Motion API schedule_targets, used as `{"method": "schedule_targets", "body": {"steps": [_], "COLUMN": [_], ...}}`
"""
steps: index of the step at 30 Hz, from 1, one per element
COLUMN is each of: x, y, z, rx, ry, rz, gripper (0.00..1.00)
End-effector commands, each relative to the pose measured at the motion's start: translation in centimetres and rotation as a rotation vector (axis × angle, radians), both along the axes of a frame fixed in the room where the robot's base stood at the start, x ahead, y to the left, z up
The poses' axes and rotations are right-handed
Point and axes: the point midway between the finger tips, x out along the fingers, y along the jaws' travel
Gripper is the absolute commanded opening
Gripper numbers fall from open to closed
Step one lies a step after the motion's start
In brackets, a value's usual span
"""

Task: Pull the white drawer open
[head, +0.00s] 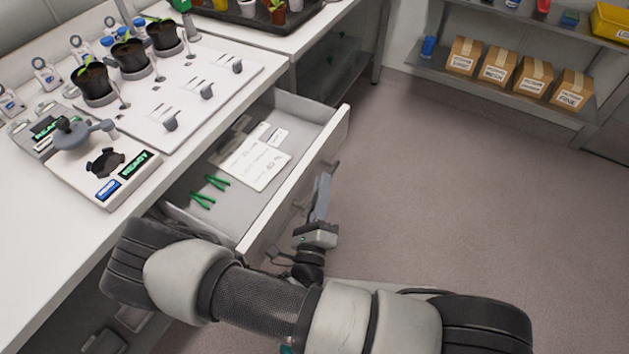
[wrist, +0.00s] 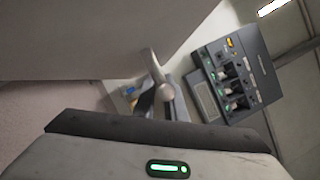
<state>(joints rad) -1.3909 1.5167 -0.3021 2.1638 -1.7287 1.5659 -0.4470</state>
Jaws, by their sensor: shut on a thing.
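The white drawer (head: 291,185) stands pulled out from under the white bench in the head view, its inside showing. Two green tweezer-like tools (head: 210,190) and white labelled cards (head: 254,162) lie in it. My gripper (head: 316,190) is at the outer side of the drawer front, shut on its handle. In the wrist view, the pale handle (wrist: 154,68) reaches down from the white front (wrist: 90,35) to my gripper (wrist: 156,97). The exact contact is partly hidden.
The bench top holds several dark plant pots (head: 131,57) and a device with a green display (head: 110,162). Open floor (head: 450,190) lies to the right of the drawer. A shelf with several cardboard boxes (head: 498,66) stands at the back right.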

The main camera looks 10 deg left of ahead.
Motion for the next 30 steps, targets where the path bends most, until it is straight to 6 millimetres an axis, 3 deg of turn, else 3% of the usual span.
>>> {"method": "schedule_targets", "body": {"steps": [14, 15, 18, 30], "x": [-0.19, -0.19, -0.18, -0.76], "y": [-0.28, -0.27, -0.26, -0.2], "z": [-0.09, -0.1, -0.09, -0.18], "rx": [0.002, 0.002, 0.001, 0.001], "ry": [0.003, 0.003, 0.002, 0.001], "rz": [0.0, 0.0, 0.0, 0.001], "gripper": [0.0, 0.12, 0.29, 0.3]}}
